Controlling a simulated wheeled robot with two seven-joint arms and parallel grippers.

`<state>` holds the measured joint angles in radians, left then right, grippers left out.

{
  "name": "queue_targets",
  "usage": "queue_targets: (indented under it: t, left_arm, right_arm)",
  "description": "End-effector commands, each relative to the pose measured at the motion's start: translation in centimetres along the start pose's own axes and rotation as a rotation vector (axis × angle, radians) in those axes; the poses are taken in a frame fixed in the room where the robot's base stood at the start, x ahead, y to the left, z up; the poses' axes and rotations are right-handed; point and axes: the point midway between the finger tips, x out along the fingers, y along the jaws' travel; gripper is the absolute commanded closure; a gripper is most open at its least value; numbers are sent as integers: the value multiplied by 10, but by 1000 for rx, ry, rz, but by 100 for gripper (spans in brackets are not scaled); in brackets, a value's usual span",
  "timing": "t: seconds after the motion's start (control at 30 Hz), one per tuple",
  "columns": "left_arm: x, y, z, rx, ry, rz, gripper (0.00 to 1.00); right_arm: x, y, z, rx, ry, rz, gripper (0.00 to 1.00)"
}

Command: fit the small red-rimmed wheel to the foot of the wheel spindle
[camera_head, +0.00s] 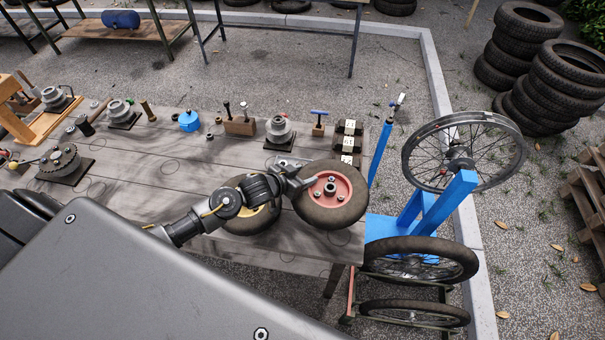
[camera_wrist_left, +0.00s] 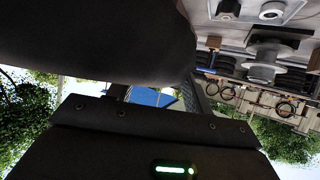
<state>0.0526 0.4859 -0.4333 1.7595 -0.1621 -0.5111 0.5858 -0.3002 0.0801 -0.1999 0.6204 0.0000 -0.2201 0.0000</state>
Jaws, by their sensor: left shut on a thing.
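The small red-rimmed wheel (camera_head: 346,188) has a fat black tyre and a metal hub. It is tilted above the right end of the grey plank bench in the head view. My left gripper (camera_head: 296,184) is shut on it at its left side. In the left wrist view, the tyre (camera_wrist_left: 110,35) fills the upper left as a dark mass and hides much of my left gripper's fingers. I cannot tell which thing in view is the wheel spindle, and its foot is not clearly seen. My right gripper is not in view.
A second wheel with a yellowish rim (camera_head: 258,218) is partly hidden behind my left arm. Small tools and grey turned parts line the bench's (camera_head: 190,160) back edge. A blue stand (camera_head: 435,207) with a spoked wheel (camera_head: 481,134) rises right of the bench. Tyre stacks (camera_head: 566,85) stand farther right.

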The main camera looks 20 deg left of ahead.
Motion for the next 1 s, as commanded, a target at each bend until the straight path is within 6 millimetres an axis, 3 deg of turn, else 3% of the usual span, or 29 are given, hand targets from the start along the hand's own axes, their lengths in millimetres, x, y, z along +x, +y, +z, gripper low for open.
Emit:
queue_targets:
  t: [0.33, 1.0]
  left_arm:
    - [0, 0, -3, -3, 8, 0, 100]
    - [7, -1, 9, -3, 8, 0, 100]
  right_arm:
    - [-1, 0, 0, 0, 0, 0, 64]
    - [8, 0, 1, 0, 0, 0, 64]
